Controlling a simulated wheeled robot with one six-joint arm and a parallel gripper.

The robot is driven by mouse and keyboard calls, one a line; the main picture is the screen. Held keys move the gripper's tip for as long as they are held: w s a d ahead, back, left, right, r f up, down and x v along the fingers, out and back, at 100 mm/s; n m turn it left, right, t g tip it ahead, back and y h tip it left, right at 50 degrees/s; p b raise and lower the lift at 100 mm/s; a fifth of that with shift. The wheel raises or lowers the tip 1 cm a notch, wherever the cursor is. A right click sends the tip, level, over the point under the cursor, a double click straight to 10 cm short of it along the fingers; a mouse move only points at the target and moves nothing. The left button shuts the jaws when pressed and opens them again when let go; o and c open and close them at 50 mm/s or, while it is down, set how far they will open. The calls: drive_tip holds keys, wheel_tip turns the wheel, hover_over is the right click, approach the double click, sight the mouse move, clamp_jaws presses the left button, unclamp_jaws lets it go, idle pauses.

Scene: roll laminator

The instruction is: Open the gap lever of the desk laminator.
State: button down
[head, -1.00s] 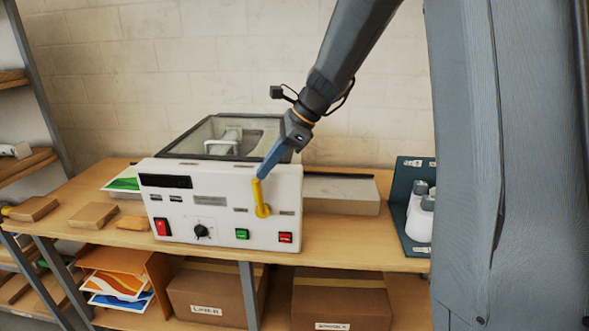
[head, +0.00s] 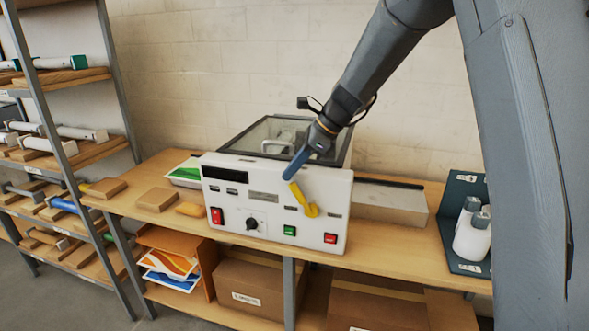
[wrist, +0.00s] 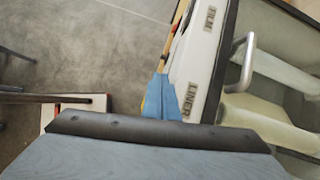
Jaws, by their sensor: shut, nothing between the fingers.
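The desk laminator (head: 275,222) is a white box with a dark-framed clear lid, standing on a wooden bench. Its yellow gap lever (head: 302,199) is on the front panel at the right, above the red button. The lever leans up and to the left from its pivot. My gripper (head: 288,177) is shut, with its blue fingers pointing down at the lever's upper end. They look touching or very close; I cannot tell which. In the wrist view the blue fingers (wrist: 161,98) lie beside the white housing (wrist: 204,50), and the lever cannot be made out clearly.
White bottles (head: 472,235) stand in a dark holder at the right. Wooden blocks (head: 157,199) lie on the bench at the left, beside a shelf rack (head: 70,150). Boxes (head: 240,287) sit below.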

idle(0.4)
drive_tip(key=shift+d+r, duration=0.35)
wheel_tip(320, 180, up, 11)
drive_tip(key=w+a+b, duration=0.2)
drive_tip(key=b, duration=0.1)
drive_tip(key=shift+a+f, duration=0.15)
drive_tip(key=s+d+f+n, duration=0.1)
drive_tip(key=d+f, duration=0.1)
drive_tip(key=f, duration=0.1)
drive_tip(key=s+d+f+n+h+b, duration=0.1)
drive_tip(key=s+d+f, duration=0.1)
drive_tip(key=f, duration=0.2)
drive_tip(key=s+d+f+n+h+b, duration=0.1)
drive_tip(key=s+d+f+n, duration=0.1)
drive_tip(key=f, duration=0.1)
drive_tip(key=shift+s+d+f, duration=0.2)
drive_tip(key=shift+d+f, duration=0.05)
drive_tip(key=shift+f, duration=0.05)
drive_tip(key=s+d+f+n+h+b, duration=0.2)
drive_tip(key=s+d+f+n, duration=0.4)
drive_tip(key=s+f, duration=0.4)
drive_tip(key=s+d+f+n+h+b, duration=0.2)
drive_tip(key=s+d+f+n, duration=0.5)
drive_tip(key=s, duration=0.5)
wheel_tip(320, 180, down, 4)
drive_tip(key=shift+r+n+h+b, duration=0.1)
drive_tip(key=shift+n+h+b, duration=0.3)
drive_tip(key=shift+n+b, duration=0.6)
